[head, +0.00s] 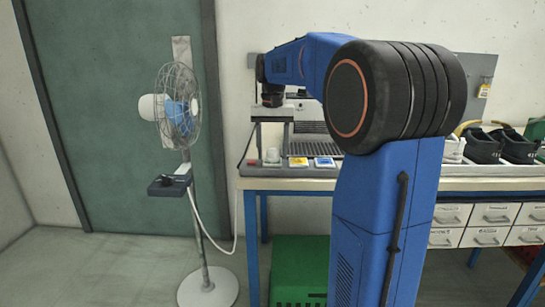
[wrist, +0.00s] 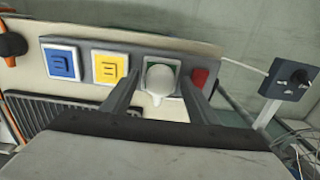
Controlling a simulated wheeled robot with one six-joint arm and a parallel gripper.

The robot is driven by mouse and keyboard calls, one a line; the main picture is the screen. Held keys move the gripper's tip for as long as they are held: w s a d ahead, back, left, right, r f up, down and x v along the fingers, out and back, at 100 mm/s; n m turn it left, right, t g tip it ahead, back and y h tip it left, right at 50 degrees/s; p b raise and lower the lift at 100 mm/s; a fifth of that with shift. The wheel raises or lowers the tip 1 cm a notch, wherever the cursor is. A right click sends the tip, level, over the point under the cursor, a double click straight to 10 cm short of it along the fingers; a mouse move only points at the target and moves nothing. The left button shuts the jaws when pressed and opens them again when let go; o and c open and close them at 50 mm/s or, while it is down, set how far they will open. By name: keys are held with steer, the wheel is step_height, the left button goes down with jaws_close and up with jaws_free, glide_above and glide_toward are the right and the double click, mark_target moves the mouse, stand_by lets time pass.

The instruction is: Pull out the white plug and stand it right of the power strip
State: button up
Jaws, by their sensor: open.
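The white plug (head: 272,155) sits upright on the power strip (head: 285,171) near the bench's front left edge. In the wrist view the plug (wrist: 159,80) is rounded and stands over a green-edged square socket. The strip (wrist: 86,62) also bears a yellow socket (wrist: 109,67), a blue socket (wrist: 62,62) and a red switch (wrist: 200,77). My gripper (wrist: 160,88) is open, with one finger on each side of the plug. No clear contact shows. In the head view my gripper (head: 272,137) is above the plug, and its fingertips are hard to make out.
My arm hides the bench right of the blue socket in the head view. A standing fan (head: 178,105) with a control box (head: 169,186) is left of the bench. A ribbed grey rack (head: 310,143) stands behind the strip.

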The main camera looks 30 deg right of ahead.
mark_target(273, 149)
steer(key=shift+c, duration=0.6)
jaws_close()
steer(key=shift+r, duration=3)
